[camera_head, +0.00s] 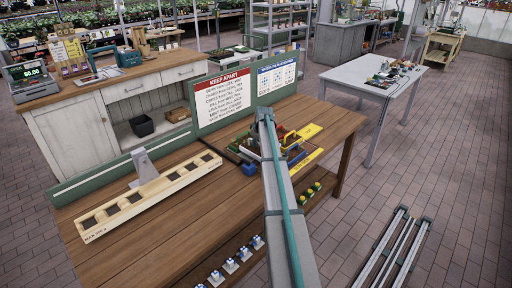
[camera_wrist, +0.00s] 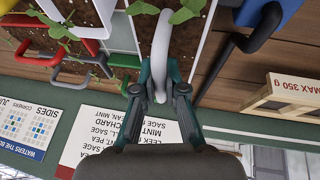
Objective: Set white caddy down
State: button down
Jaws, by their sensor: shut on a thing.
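In the wrist view my gripper (camera_wrist: 160,90) is shut on the white looped handle of the white caddy (camera_wrist: 162,45). The caddy's pale walls, dark soil and green leaves show around the handle at the top. Whether its base touches the table or hangs above it cannot be told. In the head view my arm hides the gripper and most or all of the white caddy, near the coloured caddies (camera_head: 296,140) on the wooden table (camera_head: 190,240).
A long wooden tray (camera_head: 150,200) stands at the table's left. Sign boards (camera_head: 222,98) line the back edge. Small blue-and-white pieces (camera_head: 230,266) line the front.

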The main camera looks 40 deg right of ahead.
aim_at(256, 149)
notch_tip(256, 149, down, 3)
jog(key=shift+w+r+p, duration=0.1)
jog(key=shift+w+p, duration=0.05)
jog(key=shift+p, duration=0.8)
jog(key=shift+f, duration=0.25)
jog(key=shift+f, duration=0.2)
jog(key=c, duration=1.2)
grip_release()
jog(key=shift+c, duration=0.2)
jog(key=shift+r, duration=0.15)
jog(key=b+v, duration=0.3)
jog(key=v, duration=0.9)
jog(key=shift+b, duration=0.3)
